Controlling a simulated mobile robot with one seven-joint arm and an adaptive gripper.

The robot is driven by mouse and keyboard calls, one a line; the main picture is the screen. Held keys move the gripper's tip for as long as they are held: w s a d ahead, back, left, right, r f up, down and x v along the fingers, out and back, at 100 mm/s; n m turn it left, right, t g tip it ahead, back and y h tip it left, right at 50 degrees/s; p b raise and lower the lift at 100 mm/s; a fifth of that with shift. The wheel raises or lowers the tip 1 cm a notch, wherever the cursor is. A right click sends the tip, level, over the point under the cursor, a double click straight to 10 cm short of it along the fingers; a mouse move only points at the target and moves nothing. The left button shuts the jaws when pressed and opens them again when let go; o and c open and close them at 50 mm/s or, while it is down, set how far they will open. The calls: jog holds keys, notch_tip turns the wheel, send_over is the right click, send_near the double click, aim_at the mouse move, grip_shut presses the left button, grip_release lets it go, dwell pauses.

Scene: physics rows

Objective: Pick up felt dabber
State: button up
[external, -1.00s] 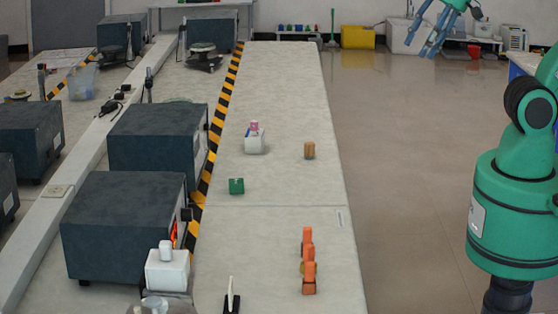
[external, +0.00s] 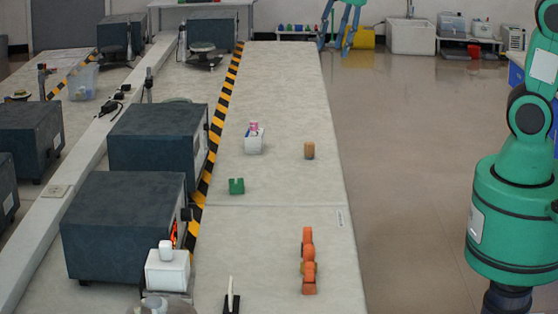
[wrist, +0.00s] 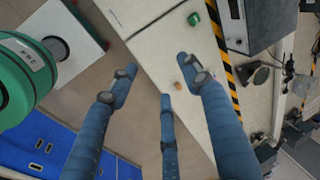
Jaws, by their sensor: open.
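A small upright tan-brown piece (external: 309,150), which looks like the felt dabber, stands on the long pale bench near its right edge. It also shows in the wrist view (wrist: 178,86), between and beyond my fingers. My gripper (external: 337,45) is at the top of the external view, partly cut off, high and beyond the bench's right edge. In the wrist view my gripper (wrist: 160,78) has its blue fingers spread wide, with nothing between them. The gripper is well apart from the tan piece.
A green block (external: 236,186) and a white container with pink items (external: 254,143) stand left of the tan piece. Dark boxes (external: 155,150) line the left beyond the striped tape. Bench around the tan piece is clear.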

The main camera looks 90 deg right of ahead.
jog(key=w+d+f+m+g+b, duration=0.1)
jog(key=w+d+f+m, duration=0.3)
jog(key=d, duration=0.4)
jog(key=w+d+f+m, duration=0.2)
jog(key=d+f+m, duration=0.2)
jog(key=d+f, duration=0.35)
jog(key=m+g+y, duration=0.1)
jog(key=m+g, duration=0.1)
jog(key=m, duration=0.7)
send_over(309, 143)
notch_tip(309, 143, down, 16)
jog(key=shift+f+b, duration=0.2)
jog(key=shift+b, duration=0.25)
jog(key=shift+f+b, duration=0.85)
jog(key=shift+f, duration=3.45)
jog(key=shift+d+f+b, duration=0.1)
jog(key=shift+f+b, duration=0.75)
jog(key=shift+f, duration=1.75)
